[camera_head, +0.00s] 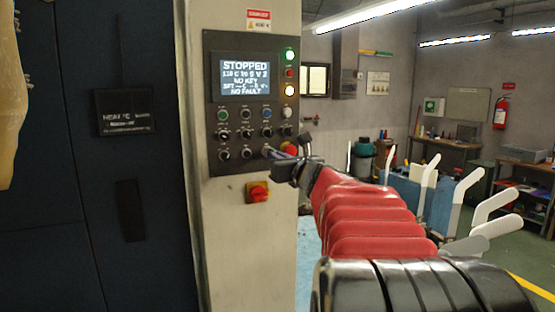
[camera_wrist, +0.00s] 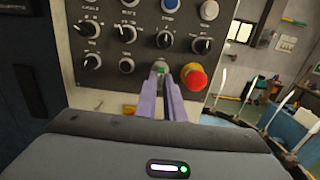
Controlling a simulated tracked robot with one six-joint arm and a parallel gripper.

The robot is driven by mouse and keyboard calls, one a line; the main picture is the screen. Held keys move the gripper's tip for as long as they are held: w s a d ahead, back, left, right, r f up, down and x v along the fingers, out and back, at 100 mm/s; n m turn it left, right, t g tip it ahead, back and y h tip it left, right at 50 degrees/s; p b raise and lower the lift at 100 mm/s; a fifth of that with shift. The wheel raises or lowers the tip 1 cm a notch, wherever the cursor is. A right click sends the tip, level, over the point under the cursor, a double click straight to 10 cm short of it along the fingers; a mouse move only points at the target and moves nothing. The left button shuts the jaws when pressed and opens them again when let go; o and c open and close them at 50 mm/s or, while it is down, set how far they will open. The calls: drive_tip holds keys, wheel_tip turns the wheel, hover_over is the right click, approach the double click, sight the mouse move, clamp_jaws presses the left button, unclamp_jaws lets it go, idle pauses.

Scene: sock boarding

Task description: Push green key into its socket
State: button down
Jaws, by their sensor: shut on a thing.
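My gripper (camera_head: 282,154) reaches up to the lower right of the dark control panel (camera_head: 218,134). In the wrist view its two purple fingers (camera_wrist: 161,80) are shut on the green key (camera_wrist: 161,70), a small green piece at their tips. The tips are close in front of a grey round fitting on the panel, which looks like the socket. The fingers and key cover most of it, so I cannot tell how far the key is in. In the head view the key is hidden by my gripper.
A red mushroom button (camera_wrist: 194,78) sits just right of my fingertips. Several knobs (camera_wrist: 127,66) lie to the left and above. A red and yellow switch (camera_head: 258,191) is below the panel. Blue carts with white boards (camera_head: 408,180) stand at right.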

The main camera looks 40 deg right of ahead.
drive_tip(key=shift+w+d, duration=0.1)
drive_tip(key=shift+w, duration=0.15)
drive_tip(key=c, duration=1.8)
unclamp_jaws()
drive_tip(key=shift+s, duration=0.1)
drive_tip(key=v, duration=1.3)
drive_tip(key=shift+s, duration=0.3)
drive_tip(key=shift+f, duration=0.1)
